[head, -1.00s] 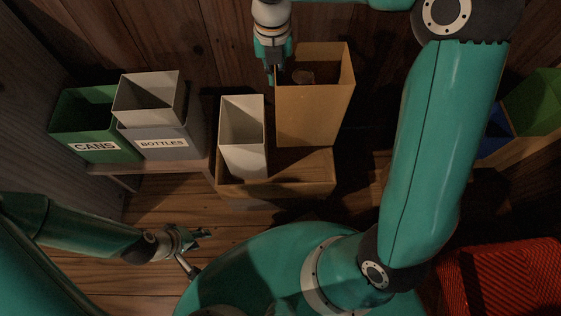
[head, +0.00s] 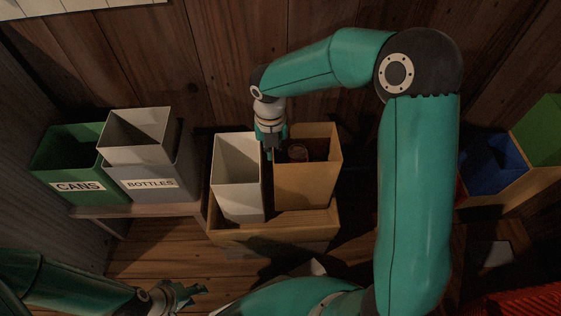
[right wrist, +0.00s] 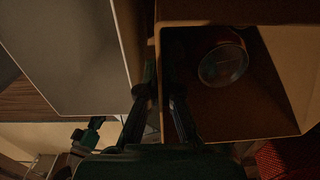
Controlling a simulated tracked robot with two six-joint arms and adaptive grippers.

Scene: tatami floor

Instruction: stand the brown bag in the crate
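The brown bag (head: 306,185) is upright and open at the top, at the right side of the wooden crate (head: 272,238). Its lower part is behind the crate's front wall, so I cannot see whether its base touches the crate floor. A round jar or can (right wrist: 222,62) is inside it. A white bag (head: 238,190) stands in the crate at its left. My right gripper (head: 270,152) is at the brown bag's left rim. In the right wrist view its fingers (right wrist: 161,78) are either side of that thin wall, closed on it. My left gripper (head: 190,292) is low at left, away from the crate; its finger gap is unclear.
A green bin labelled CANS (head: 78,187) and a grey bin labelled BOTTLES (head: 150,184) stand on a bench at left, with a grey container (head: 135,148) in the grey one. Blue (head: 494,170) and green (head: 540,135) bins are at right. A wooden wall is behind.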

